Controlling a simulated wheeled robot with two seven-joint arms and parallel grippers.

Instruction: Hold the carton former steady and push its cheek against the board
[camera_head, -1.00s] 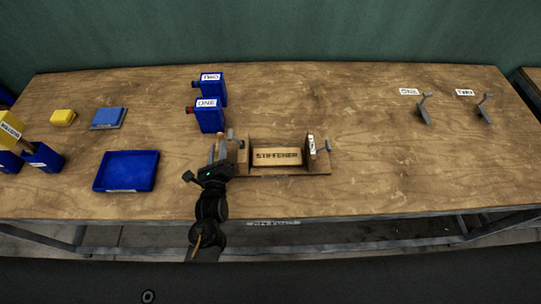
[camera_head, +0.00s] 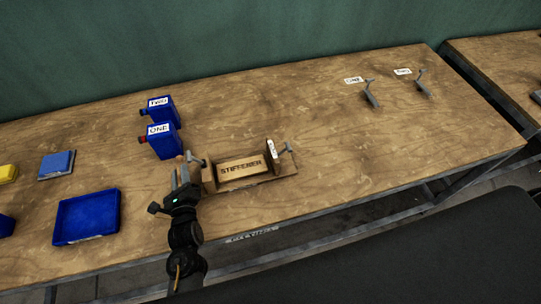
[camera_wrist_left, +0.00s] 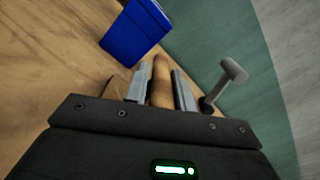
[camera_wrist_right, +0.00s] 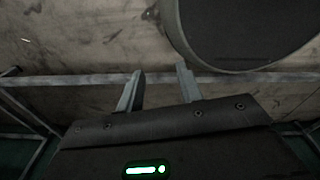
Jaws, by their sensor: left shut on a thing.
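The carton former (camera_head: 280,179) is a wooden base with upright cheeks, near the table's front edge in the head view. A wooden board marked STIFFENER (camera_head: 240,167) sits between the cheeks. The right cheek (camera_head: 271,153) has a white label and a grey clamp handle (camera_head: 288,149) on its outer side. My left gripper (camera_head: 181,177) is at the former's left end, shut on a rounded wooden grip (camera_wrist_left: 161,75), which shows between its fingers in the left wrist view. My right gripper (camera_wrist_right: 159,85) is open and empty, seen only in the right wrist view.
Blue boxes marked TWO (camera_head: 160,109) and ONE (camera_head: 164,141) stand behind the former. Two grey brackets (camera_head: 371,95) (camera_head: 422,82) stand at back right. The table right of the former is clear.

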